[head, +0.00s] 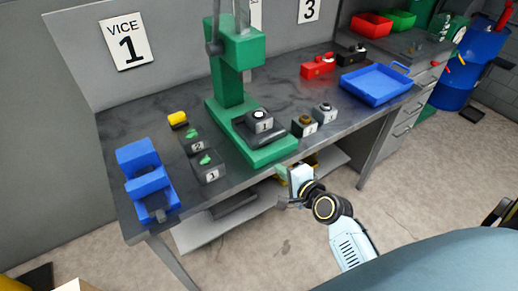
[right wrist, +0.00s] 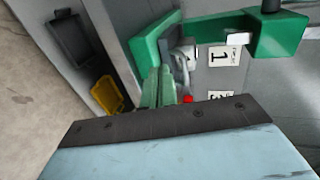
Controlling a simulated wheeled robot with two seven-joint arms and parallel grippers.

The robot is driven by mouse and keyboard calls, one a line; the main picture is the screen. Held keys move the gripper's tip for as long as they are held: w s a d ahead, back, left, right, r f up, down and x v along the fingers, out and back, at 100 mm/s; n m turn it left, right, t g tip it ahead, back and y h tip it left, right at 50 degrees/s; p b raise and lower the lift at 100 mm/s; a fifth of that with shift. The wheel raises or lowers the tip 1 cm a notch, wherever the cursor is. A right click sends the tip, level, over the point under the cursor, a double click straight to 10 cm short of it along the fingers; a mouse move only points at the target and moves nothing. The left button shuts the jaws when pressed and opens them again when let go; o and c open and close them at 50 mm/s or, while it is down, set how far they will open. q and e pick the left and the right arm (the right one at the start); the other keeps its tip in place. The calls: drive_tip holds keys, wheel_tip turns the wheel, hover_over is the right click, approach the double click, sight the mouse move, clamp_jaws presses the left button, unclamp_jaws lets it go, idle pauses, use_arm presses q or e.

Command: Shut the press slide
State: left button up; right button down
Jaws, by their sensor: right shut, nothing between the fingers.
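My right gripper (head: 282,175) is shut and empty, just off the front edge of the bench below the press base. In the right wrist view its green fingers (right wrist: 160,74) are together and point toward the press (right wrist: 150,42); they partly overlap the base, so contact cannot be told. My left gripper is not in view.
Blue vice-like blocks (head: 148,182) and dark numbered blocks (head: 209,168) stand left of the press. Two small numbered blocks (head: 304,124) sit close to its right. A blue tray (head: 376,86) and a red block (head: 318,67) are farther right. A shelf (head: 225,222) lies under the bench.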

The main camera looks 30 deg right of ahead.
approach(253, 147)
drive_tip(key=x, duration=0.5)
drive_tip(key=shift+w+d+f, duration=0.1)
drive_tip(key=shift+f, duration=0.05)
drive_tip(key=shift+w, duration=0.65)
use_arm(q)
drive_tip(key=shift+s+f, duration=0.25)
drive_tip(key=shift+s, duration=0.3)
